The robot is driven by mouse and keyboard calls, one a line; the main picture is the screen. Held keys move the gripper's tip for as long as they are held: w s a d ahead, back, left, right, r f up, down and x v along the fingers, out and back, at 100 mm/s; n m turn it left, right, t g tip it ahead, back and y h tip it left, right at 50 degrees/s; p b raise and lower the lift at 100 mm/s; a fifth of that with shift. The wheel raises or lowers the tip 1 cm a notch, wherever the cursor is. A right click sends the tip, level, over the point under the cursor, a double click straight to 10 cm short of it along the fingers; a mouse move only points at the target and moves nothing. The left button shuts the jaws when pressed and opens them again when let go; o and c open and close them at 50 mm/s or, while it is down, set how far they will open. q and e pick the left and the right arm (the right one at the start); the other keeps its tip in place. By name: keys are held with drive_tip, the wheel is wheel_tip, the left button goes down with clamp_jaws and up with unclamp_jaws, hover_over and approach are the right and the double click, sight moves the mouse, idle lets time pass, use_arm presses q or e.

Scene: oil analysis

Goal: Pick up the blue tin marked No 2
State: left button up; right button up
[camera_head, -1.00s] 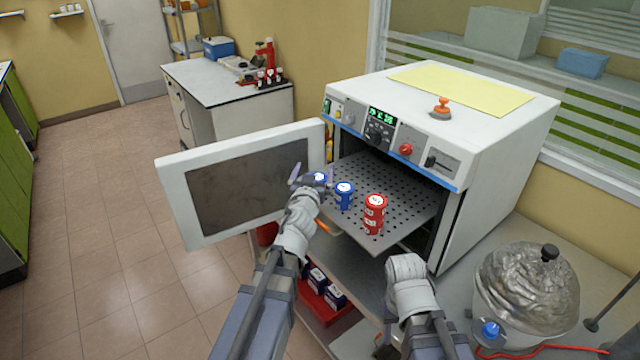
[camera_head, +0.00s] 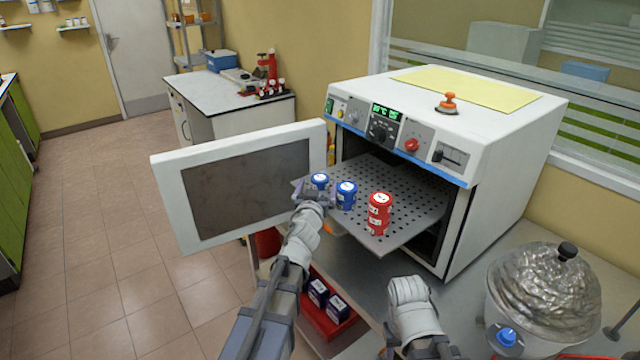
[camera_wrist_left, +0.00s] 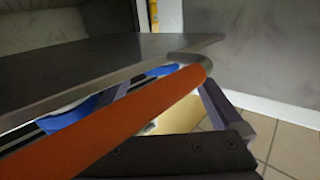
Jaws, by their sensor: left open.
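Two blue tins with white labels stand upright on the perforated oven shelf (camera_head: 410,195). The left blue tin (camera_head: 320,180) is at the shelf's left edge, and the other blue tin (camera_head: 346,194) is just to its right. Their markings are too small to read, so I cannot tell which is No 2. My left gripper (camera_head: 312,192) is open at the left tin, its fingers partly covering the tin's lower part. I cannot tell whether they touch it. The wrist view shows a grey plate edge, an orange bar (camera_wrist_left: 140,118) and blue patches. My right gripper's fingers do not show.
The open oven door (camera_head: 168,195) is close on the left. A red box (camera_head: 318,318) with dark packs is below. A foil-covered vessel (camera_head: 545,295) stands at right.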

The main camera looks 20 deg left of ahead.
sight(319, 181)
use_arm(q)
drive_tip(key=w, duration=0.5)
drive_tip(key=shift+a+f, duration=0.15)
drive_tip(key=shift+a, duration=0.2)
drive_tip(key=shift+s, duration=0.15)
drive_tip(key=shift+c, duration=0.5)
drive_tip(key=c, duration=1.3)
